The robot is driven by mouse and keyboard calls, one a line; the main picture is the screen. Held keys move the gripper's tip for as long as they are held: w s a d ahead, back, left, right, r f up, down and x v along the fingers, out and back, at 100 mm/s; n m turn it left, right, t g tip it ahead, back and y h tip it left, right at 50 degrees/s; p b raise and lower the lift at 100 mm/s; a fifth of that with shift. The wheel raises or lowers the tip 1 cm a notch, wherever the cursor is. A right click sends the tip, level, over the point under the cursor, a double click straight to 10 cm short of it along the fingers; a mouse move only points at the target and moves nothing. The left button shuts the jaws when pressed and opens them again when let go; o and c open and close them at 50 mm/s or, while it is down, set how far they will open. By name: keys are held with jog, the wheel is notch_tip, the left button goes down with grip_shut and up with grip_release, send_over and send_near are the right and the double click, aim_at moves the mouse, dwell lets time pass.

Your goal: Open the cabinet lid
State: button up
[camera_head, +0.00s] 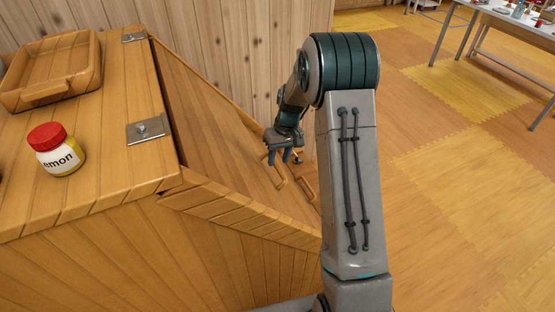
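The wooden cabinet (95,215) stands at the left. Its sloping lid (205,125) runs down to the right from the flat top, where metal hinges (147,131) sit. I cannot tell whether the lid is fully closed or slightly raised. A wooden handle (308,190) is on the lid near its lower edge, partly hidden by my arm. My gripper (279,160) points down over the lower part of the lid, just above and left of the handle. Its two fingers are apart with nothing between them. It does not appear to hold the handle.
A jar with a red cap (55,150) and a wooden tray (50,96) stand on the cabinet's flat top. A plank wall (235,40) is behind the lid. A table (505,22) with small items is at the far right. The tiled floor (460,190) at the right is clear.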

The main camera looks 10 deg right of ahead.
jog(key=shift+a+f, duration=0.2)
jog(key=shift+f, duration=0.65)
grip_shut()
jog(key=shift+d+r, duration=0.1)
